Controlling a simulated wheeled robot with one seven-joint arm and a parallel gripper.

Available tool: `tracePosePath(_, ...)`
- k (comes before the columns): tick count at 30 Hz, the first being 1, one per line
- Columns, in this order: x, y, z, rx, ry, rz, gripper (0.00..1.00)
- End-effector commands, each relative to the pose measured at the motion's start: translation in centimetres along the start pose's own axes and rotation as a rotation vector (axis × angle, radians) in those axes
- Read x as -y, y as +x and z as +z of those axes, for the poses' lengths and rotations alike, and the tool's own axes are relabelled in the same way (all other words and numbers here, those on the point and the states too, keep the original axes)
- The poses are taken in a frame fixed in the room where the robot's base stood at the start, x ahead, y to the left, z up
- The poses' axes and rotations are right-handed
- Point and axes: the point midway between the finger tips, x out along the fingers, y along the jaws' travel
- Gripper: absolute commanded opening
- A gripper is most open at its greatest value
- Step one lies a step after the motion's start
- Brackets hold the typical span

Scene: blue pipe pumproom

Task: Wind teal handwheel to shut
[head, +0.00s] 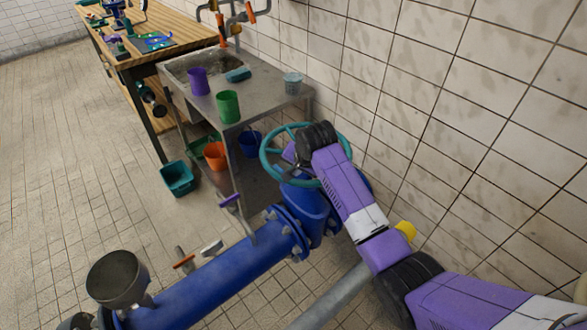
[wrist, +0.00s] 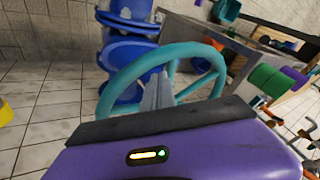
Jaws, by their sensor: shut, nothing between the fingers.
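The teal handwheel (head: 268,158) stands on top of the blue valve (head: 305,205) on the blue pipe. In the head view my arm reaches over the wheel's right side and hides part of it. In the wrist view the wheel's rim (wrist: 128,72) and spokes fill the middle, with blue flanges behind it. My gripper (wrist: 158,80) is shut, and its grey fingers overlap the wheel in that view, close to the rim and spokes. I cannot tell whether the fingers touch the wheel. The fingertips are hidden in the head view.
A metal sink table (head: 262,112) stands behind the wheel with a green cup (head: 228,106) and a purple cup (head: 199,81). Several buckets, one teal (head: 177,179), stand under or beside it. The tiled wall is close on the right. The floor at left is clear.

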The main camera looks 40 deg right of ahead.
Motion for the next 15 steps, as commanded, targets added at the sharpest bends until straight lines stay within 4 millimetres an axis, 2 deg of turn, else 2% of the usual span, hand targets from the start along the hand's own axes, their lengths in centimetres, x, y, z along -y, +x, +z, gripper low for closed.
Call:
tracePosePath(6,0.75,0.76,0.19,0.0,0.0,0.0,0.0)
tracePosePath(15,0.8,0.8,0.18,-0.001,0.001,0.0,0.0)
